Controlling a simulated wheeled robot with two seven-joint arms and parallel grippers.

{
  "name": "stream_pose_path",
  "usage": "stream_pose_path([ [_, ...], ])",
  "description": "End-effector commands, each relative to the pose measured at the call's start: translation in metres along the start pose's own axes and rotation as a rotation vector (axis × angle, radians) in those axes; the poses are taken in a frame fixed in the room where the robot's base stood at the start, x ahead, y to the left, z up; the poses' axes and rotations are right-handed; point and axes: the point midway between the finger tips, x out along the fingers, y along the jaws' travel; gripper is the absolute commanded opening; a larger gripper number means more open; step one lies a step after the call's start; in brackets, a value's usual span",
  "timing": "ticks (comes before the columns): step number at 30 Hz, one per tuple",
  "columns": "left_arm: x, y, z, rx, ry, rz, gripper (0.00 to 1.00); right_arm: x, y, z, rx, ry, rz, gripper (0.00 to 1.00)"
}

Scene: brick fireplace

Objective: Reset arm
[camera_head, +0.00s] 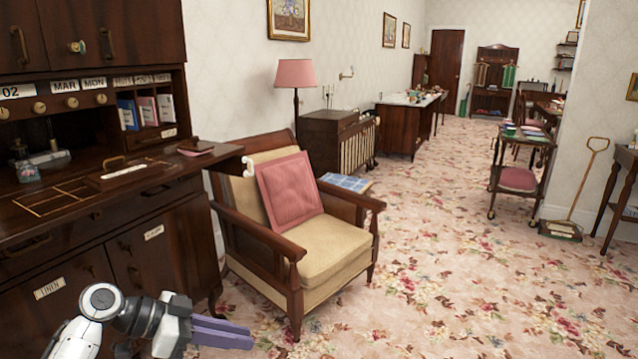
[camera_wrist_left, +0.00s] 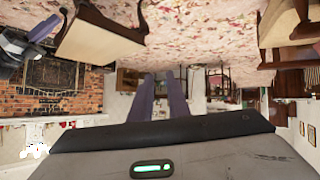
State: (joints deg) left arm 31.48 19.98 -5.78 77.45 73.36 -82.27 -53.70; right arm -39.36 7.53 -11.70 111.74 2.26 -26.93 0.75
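My left gripper (camera_head: 232,334) is low at the left in the head view, in front of the dark cabinet and near the armchair. Its two purple fingers point right, apart and with nothing between them. In the left wrist view, which is upside down, the fingers (camera_wrist_left: 162,100) stand side by side with a narrow gap. My right gripper (camera_wrist_left: 42,28) shows at the upper left of the left wrist view, partly cut off. Whether its fingers are apart cannot be made out. It is outside the head view.
A wooden armchair (camera_head: 322,248) with a pink cushion (camera_head: 288,190) stands right of the dark cabinet (camera_head: 160,240). A cart (camera_head: 520,178) stands farther right. The flowered carpet (camera_head: 450,270) is clear at centre and right. A brick fireplace (camera_wrist_left: 25,100) shows in the left wrist view.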

Motion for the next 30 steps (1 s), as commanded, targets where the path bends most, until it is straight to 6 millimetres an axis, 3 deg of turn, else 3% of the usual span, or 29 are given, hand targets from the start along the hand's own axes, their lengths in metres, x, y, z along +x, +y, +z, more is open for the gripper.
stream_pose_path([
  [5,-0.026,-0.105,0.022,-0.178,-0.055,-0.468,0.15,0.000,0.000,0.000,0.000,0.000,0.000,0.00],
  [9,-0.077,-0.173,0.020,-0.223,0.005,-0.831,0.15,0.000,0.000,0.000,0.000,0.000,0.001,0.00],
  [12,-0.113,-0.202,0.006,-0.200,0.081,-1.020,0.15,0.000,0.001,0.000,0.000,0.000,0.001,0.00],
  [15,-0.145,-0.217,-0.012,-0.150,0.166,-1.160,0.15,0.000,0.001,0.000,0.000,0.000,0.001,0.00],
  [19,-0.177,-0.225,-0.042,-0.054,0.283,-1.284,0.15,0.000,0.001,0.000,0.000,0.000,0.002,0.00],
  [21,-0.145,-0.208,-0.008,-0.081,0.240,-1.237,0.15,0.000,0.001,0.000,0.000,0.000,0.002,0.00],
  [26,-0.095,-0.169,0.048,-0.116,0.181,-1.161,0.15,0.000,0.001,0.000,0.001,0.000,0.002,0.00],
  [30,-0.048,-0.116,0.106,-0.164,0.121,-1.079,0.15,0.000,0.001,0.000,0.001,0.000,0.002,0.00],
])
